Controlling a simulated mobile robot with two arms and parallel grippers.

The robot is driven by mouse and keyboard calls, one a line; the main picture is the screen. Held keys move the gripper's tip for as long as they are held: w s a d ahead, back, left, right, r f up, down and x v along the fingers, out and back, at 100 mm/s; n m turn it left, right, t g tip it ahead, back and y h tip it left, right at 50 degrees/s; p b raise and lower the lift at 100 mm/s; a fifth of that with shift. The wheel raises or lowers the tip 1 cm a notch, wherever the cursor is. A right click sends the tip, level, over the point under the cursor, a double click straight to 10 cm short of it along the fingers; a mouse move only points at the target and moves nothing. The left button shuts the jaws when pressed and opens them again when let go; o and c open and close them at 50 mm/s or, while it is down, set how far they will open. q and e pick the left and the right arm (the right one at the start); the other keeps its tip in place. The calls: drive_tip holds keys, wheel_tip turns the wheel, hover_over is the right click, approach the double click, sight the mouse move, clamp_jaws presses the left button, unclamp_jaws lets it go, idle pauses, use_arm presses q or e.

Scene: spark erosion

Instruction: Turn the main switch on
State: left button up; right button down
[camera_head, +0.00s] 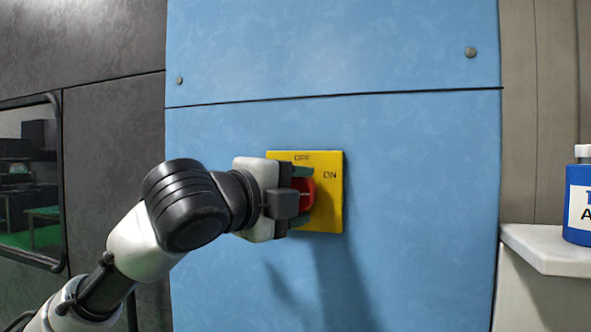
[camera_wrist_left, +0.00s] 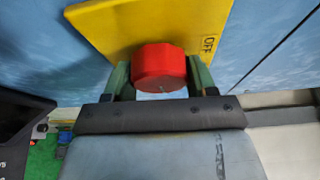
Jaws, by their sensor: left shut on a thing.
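The main switch is a red knob (camera_head: 308,193) on a square yellow plate (camera_head: 328,212), mounted on a blue cabinet panel. The plate reads OFF at its top and ON at its right. My left gripper (camera_head: 301,188) reaches in from the left and covers the plate's left part. In the left wrist view the red knob (camera_wrist_left: 158,66) sits between the two green fingers of my left gripper (camera_wrist_left: 159,80), which is shut on it. The OFF label shows on the yellow plate (camera_wrist_left: 110,22) there. The knob's pointer direction cannot be told. My right gripper is not in view.
The blue cabinet (camera_head: 420,200) has a horizontal seam above the plate. A white shelf (camera_head: 545,247) with a blue bottle (camera_head: 579,205) juts out at the right. A dark wall with a window (camera_head: 30,180) is at the left. The panel around the plate is clear.

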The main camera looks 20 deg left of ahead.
use_arm(q)
drive_tip(key=shift+m+p, duration=0.4)
drive_tip(key=shift+p, duration=0.1)
drive_tip(key=shift+f, duration=0.1)
drive_tip(key=o, duration=0.9)
drive_tip(key=b+v, duration=0.3)
drive_tip(key=v, duration=0.8)
drive_tip(key=shift+b, duration=0.35)
